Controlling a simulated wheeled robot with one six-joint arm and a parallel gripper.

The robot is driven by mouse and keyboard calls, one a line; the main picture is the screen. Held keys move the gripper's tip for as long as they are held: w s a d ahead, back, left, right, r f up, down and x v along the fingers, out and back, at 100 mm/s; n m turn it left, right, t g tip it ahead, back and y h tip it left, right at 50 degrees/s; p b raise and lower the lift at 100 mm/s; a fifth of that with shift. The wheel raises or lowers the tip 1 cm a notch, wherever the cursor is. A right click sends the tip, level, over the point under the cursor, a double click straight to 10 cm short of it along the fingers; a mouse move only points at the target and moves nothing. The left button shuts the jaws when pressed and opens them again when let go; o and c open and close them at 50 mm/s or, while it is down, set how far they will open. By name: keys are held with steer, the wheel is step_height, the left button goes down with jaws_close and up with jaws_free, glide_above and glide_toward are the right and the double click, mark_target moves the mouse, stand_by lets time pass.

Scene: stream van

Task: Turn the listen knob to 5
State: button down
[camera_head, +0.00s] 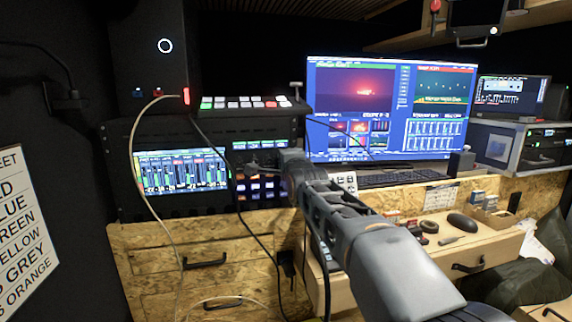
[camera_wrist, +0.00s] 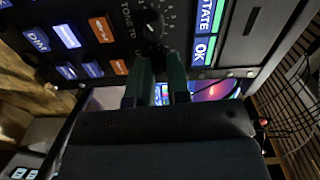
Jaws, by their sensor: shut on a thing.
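My gripper (camera_wrist: 160,65) reaches up to the dark control panel in the wrist view, its two green fingers a little apart. It is shut on a knob there, which I take to be the listen knob. The fingers hide that knob, so its pointer and setting cannot be read. Just above the fingertips is another black round knob (camera_wrist: 154,26) with a white scale and a label that seems to start with "TONE". In the head view my gripper (camera_head: 256,167) is at the panel below the button console, too small there to show its fingers clearly.
In the head view, a level-meter screen (camera_head: 180,172) is left of my gripper, a large monitor (camera_head: 390,110) right. Loose cables hang in front of the wooden drawers.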

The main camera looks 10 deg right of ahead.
stand_by(0.3)
steer(key=c, duration=1.4)
jaws_free()
steer(key=shift+a, duration=0.15)
steer(key=shift+s+p, duration=0.45)
steer(key=shift+s, duration=6.45)
